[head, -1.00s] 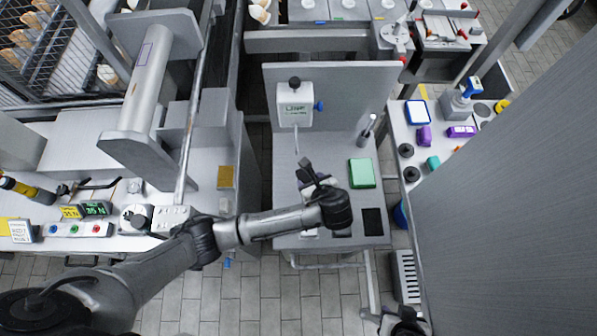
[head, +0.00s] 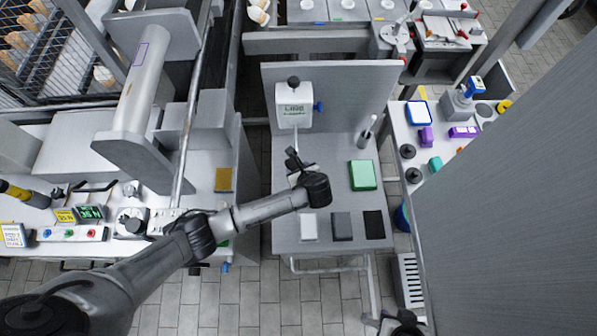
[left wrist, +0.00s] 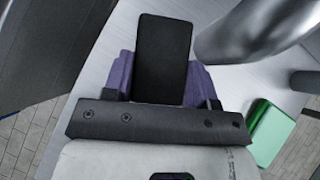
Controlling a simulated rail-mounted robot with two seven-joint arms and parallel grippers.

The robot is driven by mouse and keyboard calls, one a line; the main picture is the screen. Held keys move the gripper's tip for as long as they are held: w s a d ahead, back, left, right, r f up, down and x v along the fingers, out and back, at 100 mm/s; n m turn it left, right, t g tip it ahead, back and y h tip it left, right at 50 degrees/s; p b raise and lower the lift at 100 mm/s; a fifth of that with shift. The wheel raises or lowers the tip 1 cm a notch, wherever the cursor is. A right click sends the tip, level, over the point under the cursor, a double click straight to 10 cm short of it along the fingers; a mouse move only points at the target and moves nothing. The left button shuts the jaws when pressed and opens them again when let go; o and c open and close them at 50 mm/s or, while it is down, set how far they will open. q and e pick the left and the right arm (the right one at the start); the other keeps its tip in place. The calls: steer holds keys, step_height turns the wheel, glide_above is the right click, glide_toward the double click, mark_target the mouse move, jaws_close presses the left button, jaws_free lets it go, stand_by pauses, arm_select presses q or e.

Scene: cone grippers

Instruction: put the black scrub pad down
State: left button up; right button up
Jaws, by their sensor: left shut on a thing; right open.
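My left gripper (head: 296,160) is over the grey bench (head: 285,195), just below the white dispenser. In the left wrist view, its purple fingers (left wrist: 160,80) are shut on the black scrub pad (left wrist: 162,50), a dark flat rectangle that stands out beyond them. In the head view the held pad is mostly hidden by my wrist. A white (head: 309,227), a dark grey (head: 342,226) and a black flat rectangle (head: 374,225) lie in a row along the bench's front edge. My right gripper (head: 404,324) shows only partly at the bottom edge, open.
A green block (head: 362,175) lies on the bench right of my left gripper. A cup with a tool (head: 365,138) stands at the back right. A side table (head: 408,135) holds several small items.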

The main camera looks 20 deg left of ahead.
arm_select(q)
steer(key=shift+f, duration=0.35)
steer(key=shift+f, duration=0.1)
steer(key=shift+f, duration=0.4)
steer(key=shift+f, duration=0.1)
steer(key=o, duration=1)
steer(key=shift+c, duration=0.2)
